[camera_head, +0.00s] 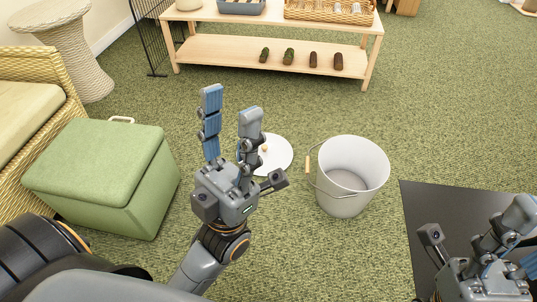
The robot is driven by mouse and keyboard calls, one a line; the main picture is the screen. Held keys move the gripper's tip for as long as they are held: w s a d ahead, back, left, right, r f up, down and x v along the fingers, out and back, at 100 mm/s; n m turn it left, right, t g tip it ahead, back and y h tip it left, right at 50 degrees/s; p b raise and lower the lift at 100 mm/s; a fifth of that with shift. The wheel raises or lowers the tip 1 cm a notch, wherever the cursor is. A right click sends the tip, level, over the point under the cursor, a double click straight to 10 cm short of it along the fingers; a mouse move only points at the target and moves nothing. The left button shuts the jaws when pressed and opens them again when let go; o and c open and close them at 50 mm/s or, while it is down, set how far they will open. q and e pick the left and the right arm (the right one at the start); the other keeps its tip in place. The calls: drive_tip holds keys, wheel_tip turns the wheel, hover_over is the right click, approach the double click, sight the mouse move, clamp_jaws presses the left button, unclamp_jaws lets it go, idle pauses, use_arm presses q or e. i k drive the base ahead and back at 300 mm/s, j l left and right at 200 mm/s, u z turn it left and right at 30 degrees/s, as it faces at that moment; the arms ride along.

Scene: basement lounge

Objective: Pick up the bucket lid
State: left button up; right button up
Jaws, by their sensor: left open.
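The bucket lid (277,158) is a white disc with a small wooden knob, lying on the green carpet near the middle of the head view. My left gripper (230,108) is open and empty in front of it, and its right finger hides the lid's left part. The bucket (347,199) is light grey, open at the top and upright, to the right of the lid, with its handle hanging at its left side. My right gripper (510,238) is at the lower right, partly cut off by the frame edge, over a dark surface.
A green storage box (95,178) stands at the left beside a wicker seat (35,100). A low wooden shelf (230,52) with several small dark items stands at the back. A dark mat or panel (425,210) lies at the right. Carpet is clear between lid and shelf.

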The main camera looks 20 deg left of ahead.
sight(276, 152)
drive_tip(key=i+j+z, duration=0.15)
drive_tip(key=j, duration=0.15)
drive_tip(key=i+j+z, duration=0.25)
drive_tip(key=j, duration=0.3)
drive_tip(key=i+j+z, duration=0.15)
drive_tip(key=j, duration=0.2)
